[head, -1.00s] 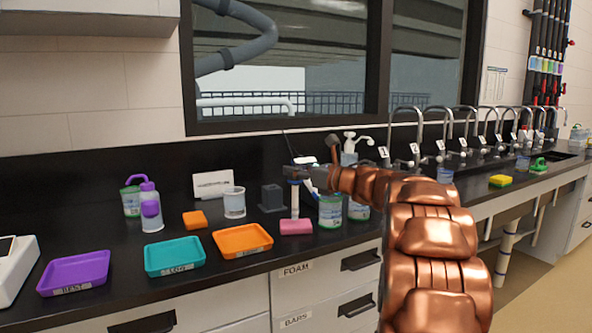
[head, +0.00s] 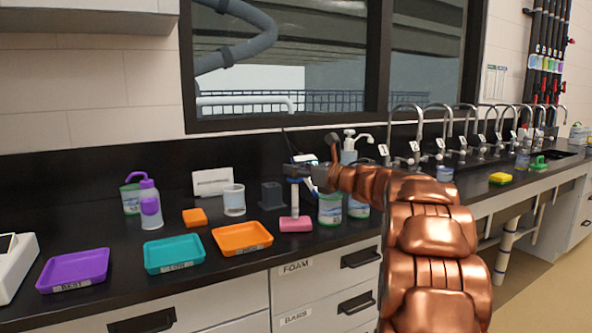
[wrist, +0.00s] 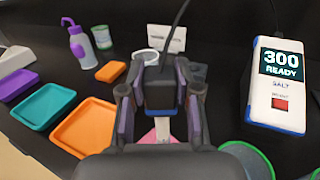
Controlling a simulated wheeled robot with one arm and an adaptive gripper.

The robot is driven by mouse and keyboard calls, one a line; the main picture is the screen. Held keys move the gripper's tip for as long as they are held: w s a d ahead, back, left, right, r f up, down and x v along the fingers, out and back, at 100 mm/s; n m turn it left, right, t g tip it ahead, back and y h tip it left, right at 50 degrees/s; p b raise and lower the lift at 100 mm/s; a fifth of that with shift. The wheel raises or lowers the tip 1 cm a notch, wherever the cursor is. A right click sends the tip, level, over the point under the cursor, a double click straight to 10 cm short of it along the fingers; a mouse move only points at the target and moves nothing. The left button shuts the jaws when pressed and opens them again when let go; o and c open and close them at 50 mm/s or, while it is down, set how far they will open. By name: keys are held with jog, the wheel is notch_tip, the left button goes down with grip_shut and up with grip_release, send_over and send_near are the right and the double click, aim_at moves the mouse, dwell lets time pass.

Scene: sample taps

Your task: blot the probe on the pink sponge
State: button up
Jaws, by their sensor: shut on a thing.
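My gripper (head: 303,171) is shut on the probe (head: 295,200), which hangs upright below it with a pale shaft. In the wrist view my gripper (wrist: 163,105) has the probe's dark head between its fingers, with a cable running up. The pink sponge (head: 295,225) lies on the black counter directly under the probe. The probe's lower end appears to reach the sponge's top; I cannot tell whether it presses in. In the wrist view the sponge (wrist: 148,138) is mostly hidden behind my gripper.
A meter (wrist: 278,85) reading "300 READY, SALT" stands right of my gripper. Green-labelled jars (head: 330,209) stand close right of the sponge. Orange (head: 243,249), teal (head: 174,266) and purple (head: 73,284) trays lie left. A clear beaker (head: 234,200) and orange sponge (head: 194,217) are behind them.

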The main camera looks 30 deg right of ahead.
jog(key=shift+f+b, duration=0.4)
dwell(0.9)
jog(key=shift+r, duration=0.1)
